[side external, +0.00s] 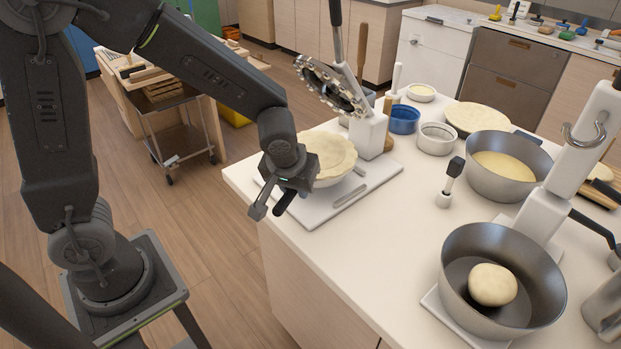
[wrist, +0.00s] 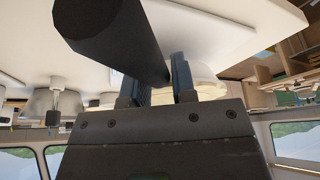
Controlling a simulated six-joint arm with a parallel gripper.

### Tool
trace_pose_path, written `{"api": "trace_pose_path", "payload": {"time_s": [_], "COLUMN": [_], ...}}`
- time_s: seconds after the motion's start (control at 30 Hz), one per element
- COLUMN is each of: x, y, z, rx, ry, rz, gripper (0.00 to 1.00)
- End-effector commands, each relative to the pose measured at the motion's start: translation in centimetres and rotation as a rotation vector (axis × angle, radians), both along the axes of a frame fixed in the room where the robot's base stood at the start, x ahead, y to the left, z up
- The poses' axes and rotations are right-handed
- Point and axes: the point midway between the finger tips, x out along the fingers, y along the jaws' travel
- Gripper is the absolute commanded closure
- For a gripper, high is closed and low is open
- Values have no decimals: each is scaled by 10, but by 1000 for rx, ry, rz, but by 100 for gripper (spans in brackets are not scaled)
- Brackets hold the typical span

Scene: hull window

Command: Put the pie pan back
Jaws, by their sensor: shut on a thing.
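The pie pan (side external: 336,181) with a pale dough crust is at the press (side external: 369,132), over its white base plate (side external: 318,213). The press's toothed ring head (side external: 330,87) is tilted up. My gripper (side external: 272,205) is at the pan's near left side, at the table corner. It is shut on the pan's dark handle, whose end sticks out below the jaws. In the wrist view the thick dark handle (wrist: 115,38) runs down between the fingers (wrist: 156,88), with the pale pan (wrist: 207,84) behind. I cannot tell whether the pan touches the plate.
Another filled pan (side external: 478,118) sits farther back on the counter. Bowls of filling (side external: 503,165) and dough (side external: 493,286), a blue cup (side external: 404,119) and a small black-handled tool (side external: 450,182) stand to the right. The front middle counter (side external: 375,245) is clear.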

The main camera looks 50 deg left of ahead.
Motion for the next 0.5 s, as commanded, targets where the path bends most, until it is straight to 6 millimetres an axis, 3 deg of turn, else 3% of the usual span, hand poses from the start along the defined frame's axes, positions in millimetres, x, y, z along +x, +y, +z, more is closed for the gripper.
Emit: {"api": "trace_pose_path", "payload": {"time_s": [0.5], "x": [1], "y": [0], "z": [15], "rx": [0], "ry": [-5], "rz": [-1], "gripper": [100]}}
